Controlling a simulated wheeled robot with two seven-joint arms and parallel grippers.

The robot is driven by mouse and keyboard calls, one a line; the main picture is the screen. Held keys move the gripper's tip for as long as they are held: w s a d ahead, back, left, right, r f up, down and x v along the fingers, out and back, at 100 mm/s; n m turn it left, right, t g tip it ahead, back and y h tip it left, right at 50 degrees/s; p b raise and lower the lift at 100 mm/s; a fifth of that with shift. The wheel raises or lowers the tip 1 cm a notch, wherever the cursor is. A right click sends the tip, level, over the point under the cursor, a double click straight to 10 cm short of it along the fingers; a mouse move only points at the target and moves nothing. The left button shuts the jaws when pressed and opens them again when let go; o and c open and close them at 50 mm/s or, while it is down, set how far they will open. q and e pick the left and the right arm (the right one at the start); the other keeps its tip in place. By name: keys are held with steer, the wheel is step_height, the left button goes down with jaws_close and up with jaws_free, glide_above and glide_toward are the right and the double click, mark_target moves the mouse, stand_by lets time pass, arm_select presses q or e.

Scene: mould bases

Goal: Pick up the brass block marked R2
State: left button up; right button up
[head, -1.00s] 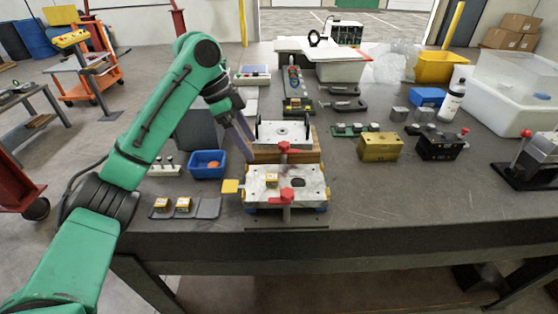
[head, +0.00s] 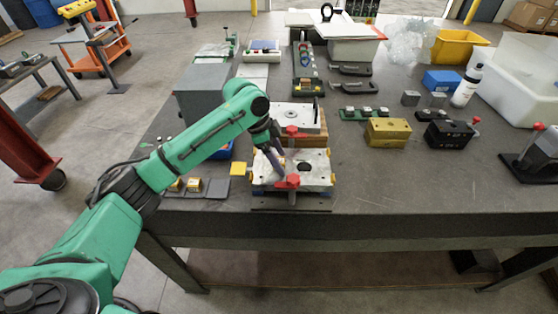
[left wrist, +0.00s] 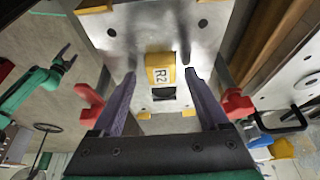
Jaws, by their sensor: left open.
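The brass block marked R2 (left wrist: 161,72) lies on the metal mould plate (left wrist: 113,32) in the left wrist view, with its label facing up. My left gripper (left wrist: 160,76) is open, its two purple fingertips on either side of the block with gaps showing. In the head view my left gripper (head: 277,165) reaches down over the mould plate (head: 315,178) at the table's front, and hides the block there. A green arm, seemingly my right one, shows at the left of the wrist view with its small gripper (left wrist: 66,58); its jaw state is too small to tell.
Red clamps (head: 292,181) stand at the plate's edges. A second plate (head: 298,114) on a wooden base stands behind. Other brass blocks (head: 194,184) sit in a grey tray to the left. A large brass block (head: 387,131) stands right.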

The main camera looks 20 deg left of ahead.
arm_select(q)
steer(key=c, duration=0.4)
steer(key=shift+w+f, duration=0.1)
jaws_close()
arm_select(e)
steer(key=shift+s+f, duration=0.1)
steer(key=shift+s, duration=0.6)
arm_select(q)
steer(key=shift+r, duration=0.2)
arm_select(e)
steer(key=shift+w, duration=0.1)
